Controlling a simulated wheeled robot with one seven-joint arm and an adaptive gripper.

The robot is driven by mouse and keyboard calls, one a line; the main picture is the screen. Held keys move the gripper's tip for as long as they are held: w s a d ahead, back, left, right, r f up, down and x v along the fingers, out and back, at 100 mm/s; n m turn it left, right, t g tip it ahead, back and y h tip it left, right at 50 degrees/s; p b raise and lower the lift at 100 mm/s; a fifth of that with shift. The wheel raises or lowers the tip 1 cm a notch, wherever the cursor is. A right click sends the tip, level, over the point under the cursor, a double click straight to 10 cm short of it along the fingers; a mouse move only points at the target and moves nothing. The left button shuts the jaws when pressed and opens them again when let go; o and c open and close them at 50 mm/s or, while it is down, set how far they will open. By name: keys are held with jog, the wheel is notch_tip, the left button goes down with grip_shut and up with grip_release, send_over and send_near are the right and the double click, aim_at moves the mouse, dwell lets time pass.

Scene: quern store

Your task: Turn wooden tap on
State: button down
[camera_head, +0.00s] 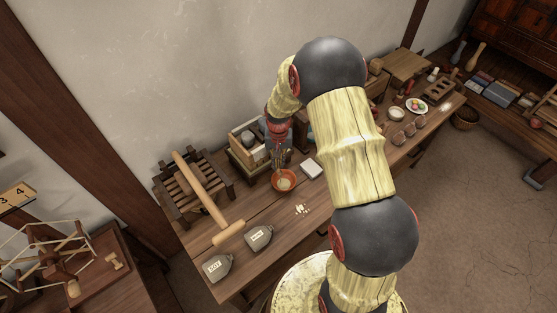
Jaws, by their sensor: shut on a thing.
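My gripper (281,158) is small and partly blurred in the head view. It points down in front of the wooden box-like stand (243,155), just above and behind a terracotta bowl (285,185). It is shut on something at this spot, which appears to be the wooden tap. The tap itself is hidden behind my fingers, so I cannot make out its handle or angle. The bowl stands on the long wooden table (222,267) and has something pale inside. I cannot tell whether anything flows.
A slatted wooden rack with a long wooden mallet (205,190) stands at the left. A white block (311,169) sits right of the bowl. Spectacles (408,131) and a plate (416,106) lie farther right.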

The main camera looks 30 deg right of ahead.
aim_at(278, 164)
jog(key=n+p, duration=0.1)
jog(key=n, duration=0.3)
jog(key=shift+r, duration=0.1)
jog(key=shift+n+p, duration=0.5)
jog(key=shift+n, duration=1.3)
jog(key=c, duration=1.9)
grip_release()
notch_tip(278, 164, up, 12)
jog(key=shift+f, duration=0.1)
